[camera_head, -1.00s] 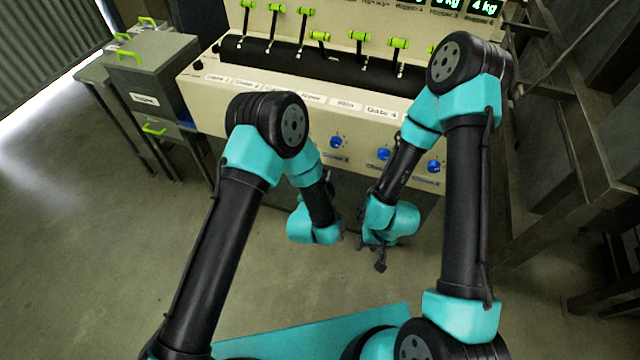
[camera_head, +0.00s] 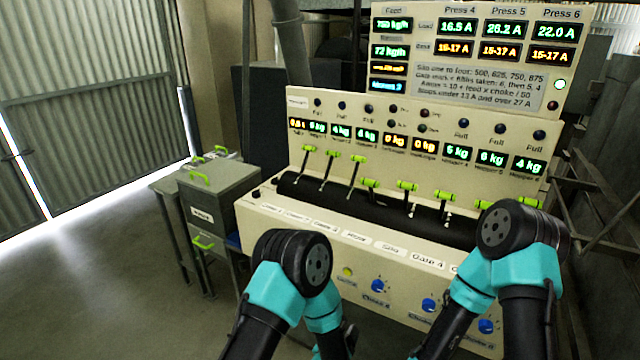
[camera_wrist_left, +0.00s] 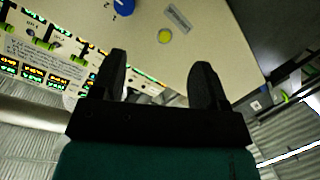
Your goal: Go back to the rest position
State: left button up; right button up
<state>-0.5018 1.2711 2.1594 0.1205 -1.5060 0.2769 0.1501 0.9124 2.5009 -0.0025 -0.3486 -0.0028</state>
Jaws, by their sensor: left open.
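My left arm comes in from the lower left of the head view and my right arm from the lower right. Both bend at dark elbow joints in front of the cream control console (camera_head: 300,222). Both grippers are below the head view's lower edge. In the left wrist view my left gripper (camera_wrist_left: 158,85) shows two dark fingers spread apart with nothing between them. Beyond the fingers are the console face, a blue knob (camera_wrist_left: 123,6) and a yellow button (camera_wrist_left: 165,36). The fingers appear apart from the console.
The console carries a row of green-tipped levers (camera_head: 368,183), blue knobs (camera_head: 428,305) and a display board (camera_head: 470,60). A grey cabinet with green handles (camera_head: 222,190) stands left of it. Dark metal framing (camera_head: 600,180) is at the right. The floor (camera_head: 110,290) at the left is clear.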

pick_arm(q)
jog(key=s+a+f+g+y, duration=0.2)
jog(key=a+f+g, duration=0.2)
jog(key=a, duration=0.8)
jog(key=s+a+f+g+y, duration=0.1)
jog(key=s+a+f+g, duration=0.2)
jog(key=s+a+g, duration=0.6)
jog(key=s+a, duration=0.8)
jog(key=a, duration=0.1)
jog(key=shift+s+n, duration=0.15)
jog(key=shift+n, duration=0.15)
